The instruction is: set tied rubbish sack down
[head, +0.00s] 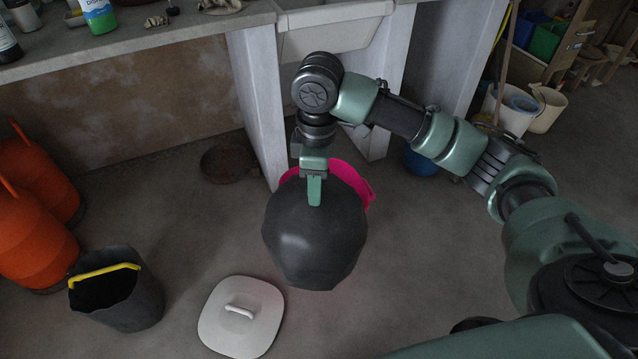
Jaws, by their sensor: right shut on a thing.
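A dark grey, rounded rubbish sack (315,245) hangs in the middle of the head view. My right gripper (314,190) points down and is shut on the top of the sack. The sack hides most of what lies behind it, and I cannot tell whether its bottom touches the floor. My left gripper is not in view.
A white lid (241,316) lies on the floor just left of the sack. A dark bucket with a yellow handle (117,300) and orange gas cylinders (30,220) stand further left. A sink (333,28) on pale supports is behind. Floor right of the sack looks clear.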

